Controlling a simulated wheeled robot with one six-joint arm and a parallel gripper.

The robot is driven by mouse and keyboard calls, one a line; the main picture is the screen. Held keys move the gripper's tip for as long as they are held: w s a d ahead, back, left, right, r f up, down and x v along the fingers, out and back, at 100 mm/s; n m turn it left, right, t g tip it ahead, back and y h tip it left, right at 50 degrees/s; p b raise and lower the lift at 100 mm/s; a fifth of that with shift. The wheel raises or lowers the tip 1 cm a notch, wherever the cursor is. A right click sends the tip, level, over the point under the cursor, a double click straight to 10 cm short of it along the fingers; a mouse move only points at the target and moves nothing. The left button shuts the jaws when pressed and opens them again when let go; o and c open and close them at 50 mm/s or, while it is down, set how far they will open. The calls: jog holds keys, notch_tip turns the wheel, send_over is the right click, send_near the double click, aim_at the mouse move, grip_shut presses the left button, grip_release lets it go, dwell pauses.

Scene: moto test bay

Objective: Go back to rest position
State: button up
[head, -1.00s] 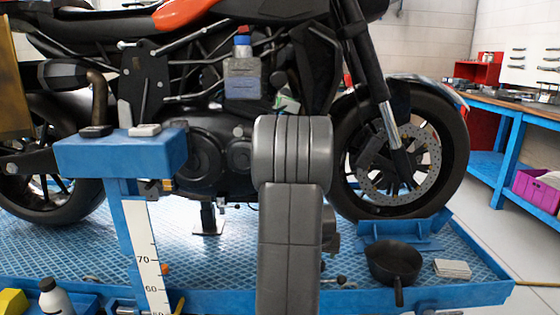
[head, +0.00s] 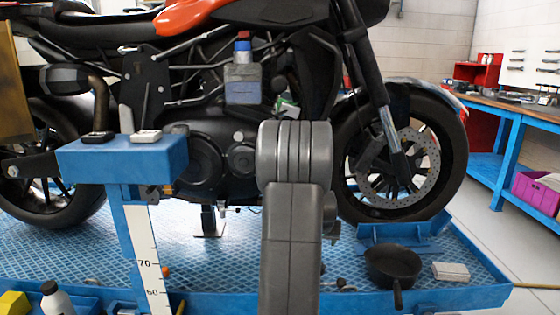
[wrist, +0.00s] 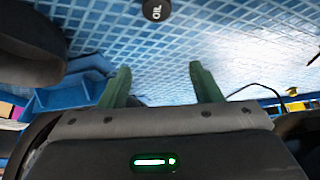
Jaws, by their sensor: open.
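My gripper (wrist: 158,76) shows in the wrist view as two green fingers standing well apart, with nothing between them. Blue diamond-pattern plate lies beyond the fingers. In the head view my grey arm stands upright in the middle foreground, and the gripper is hidden. A black round cap marked OIL (wrist: 155,10) is at the top edge of the wrist view, beyond and apart from the fingertips.
A motorcycle (head: 205,150) stands on a blue lift platform (head: 90,240) behind my arm. A black pan (head: 392,265) and a pale block (head: 451,271) lie at the platform's right front. A blue stand (head: 120,160) is at left, a workbench (head: 515,112) at right.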

jog(key=s+a+r+n+p, duration=0.1)
jog(key=a+r+p, duration=0.2)
jog(key=r+p, duration=0.5)
jog(key=s+a+r+n+y+p, duration=0.1)
jog(key=a+r+p, duration=0.3)
jog(key=r+p, duration=0.5)
jog(key=s+a+r+n+y+p, duration=0.1)
jog(key=a+r+n+p, duration=0.1)
jog(key=r+p, duration=0.6)
jog(key=shift+s+a+r+p, duration=0.2)
jog(key=shift+a+p, duration=0.2)
jog(key=shift+a, duration=0.35)
jog(key=shift+s+f, duration=0.1)
